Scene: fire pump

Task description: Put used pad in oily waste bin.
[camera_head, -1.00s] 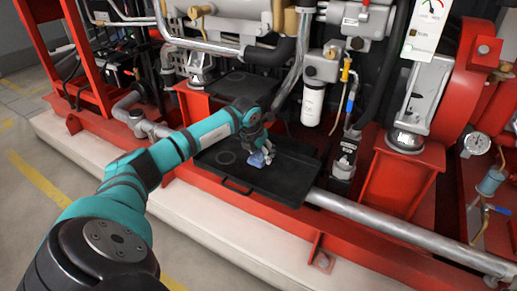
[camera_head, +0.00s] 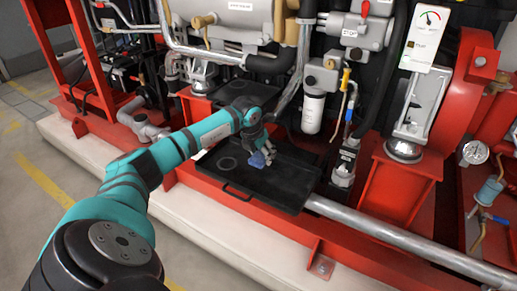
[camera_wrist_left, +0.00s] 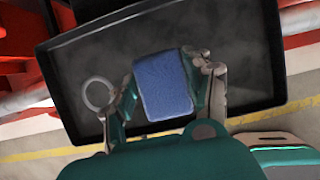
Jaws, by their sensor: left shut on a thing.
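A blue pad (camera_wrist_left: 162,86) is held between the two fingers of my left gripper (camera_wrist_left: 165,92) in the left wrist view. In the head view the left gripper (camera_head: 266,156) is shut on the blue pad (camera_head: 258,159), over the black drip tray (camera_head: 295,185). I cannot tell whether the pad touches the tray. The tray floor looks dark and smudged in the left wrist view (camera_wrist_left: 235,60). My right gripper is not in view. No oily waste bin shows in these frames.
A grey ring mark or ring (camera_wrist_left: 98,94) is at the tray's left side. A grey pipe (camera_head: 400,242) runs along the red base frame to the right of the tray. A white cylinder (camera_head: 312,114) hangs behind it. Open floor (camera_head: 25,225) lies at the left.

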